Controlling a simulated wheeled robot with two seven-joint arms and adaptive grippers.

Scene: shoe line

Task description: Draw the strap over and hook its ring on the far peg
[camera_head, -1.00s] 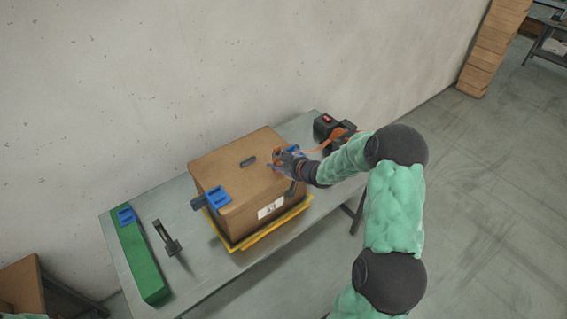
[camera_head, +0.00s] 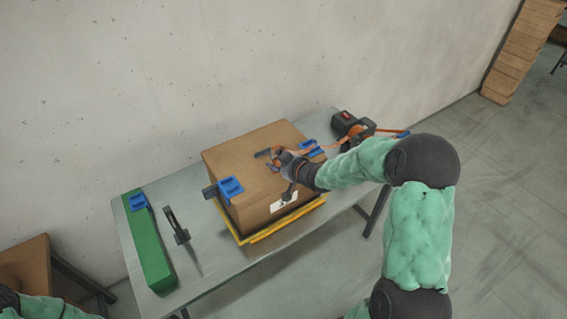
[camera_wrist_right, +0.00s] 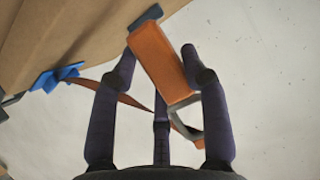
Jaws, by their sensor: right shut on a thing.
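The orange strap runs from a black-and-red dispenser (camera_head: 346,121) across the blue edge guard (camera_head: 312,148) to my right gripper (camera_head: 276,162), above the cardboard box (camera_head: 240,153). In the right wrist view, the gripper (camera_wrist_right: 165,75) is shut on the strap's thick orange end (camera_wrist_right: 158,62). A grey ring (camera_wrist_right: 202,128) hangs at that end, free of any peg. A dark upright post with a slotted top (camera_head: 175,226), possibly the far peg, stands on the table left of the box. My left gripper is out of view.
The box sits on a yellow-edged base (camera_head: 285,220) on a grey table (camera_head: 215,262). A second blue guard (camera_head: 230,188) is on its left edge. A green bar (camera_head: 150,250) lies at the table's left end.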

